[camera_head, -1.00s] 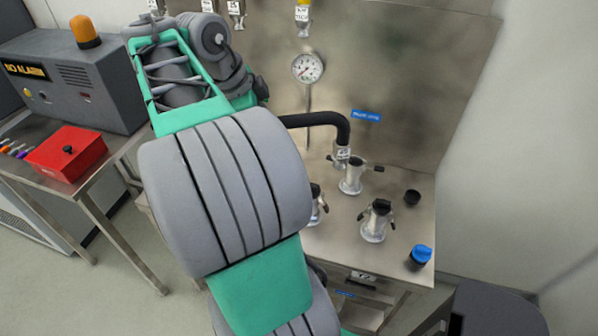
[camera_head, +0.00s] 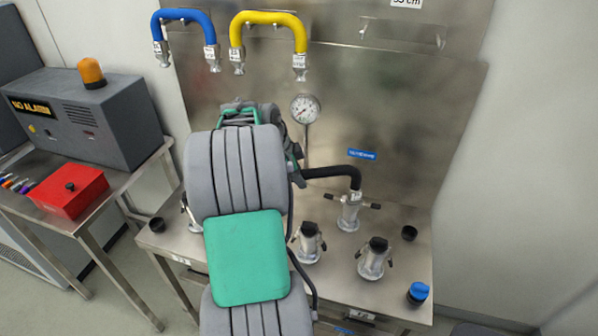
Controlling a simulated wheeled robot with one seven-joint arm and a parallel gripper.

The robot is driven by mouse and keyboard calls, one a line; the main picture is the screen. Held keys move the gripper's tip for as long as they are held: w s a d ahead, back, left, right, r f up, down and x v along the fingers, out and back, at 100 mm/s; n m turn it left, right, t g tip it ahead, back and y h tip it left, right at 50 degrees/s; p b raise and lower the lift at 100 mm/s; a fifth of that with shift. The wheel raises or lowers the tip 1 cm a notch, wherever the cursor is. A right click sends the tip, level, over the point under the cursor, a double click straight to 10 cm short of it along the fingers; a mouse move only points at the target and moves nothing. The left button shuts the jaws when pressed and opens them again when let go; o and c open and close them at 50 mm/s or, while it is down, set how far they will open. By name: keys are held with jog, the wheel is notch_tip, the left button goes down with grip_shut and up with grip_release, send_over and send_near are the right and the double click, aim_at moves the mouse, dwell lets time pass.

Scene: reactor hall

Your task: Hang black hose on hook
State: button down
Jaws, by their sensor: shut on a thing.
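The black hose (camera_head: 338,173) is a bent tube with a labelled metal end. Its right end points down at a silver fitting with side levers (camera_head: 349,212); I cannot tell whether it is seated in it or just in front. The hose's left part is hidden behind my arm. My gripper (camera_head: 297,176) is mostly hidden by my own arm; only dark parts show at the hose's left, where it is shut on the hose. A metal hook bracket (camera_head: 403,35) on the upper right of the steel panel holds no hose.
A blue hose (camera_head: 183,15) and a yellow hose (camera_head: 268,17) hang high on the panel (camera_head: 420,110). More fittings (camera_head: 374,258), a black cap (camera_head: 409,233) and a blue cap (camera_head: 417,292) stand on the steel bench.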

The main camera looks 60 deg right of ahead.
jog(key=c, duration=1.5)
grip_release()
jog(key=shift+f+b, duration=0.15)
jog(key=shift+b, duration=0.2)
jog(key=shift+c, duration=0.2)
jog(key=o, duration=0.5)
jog(key=shift+c, duration=0.2)
jog(key=shift+p, duration=0.4)
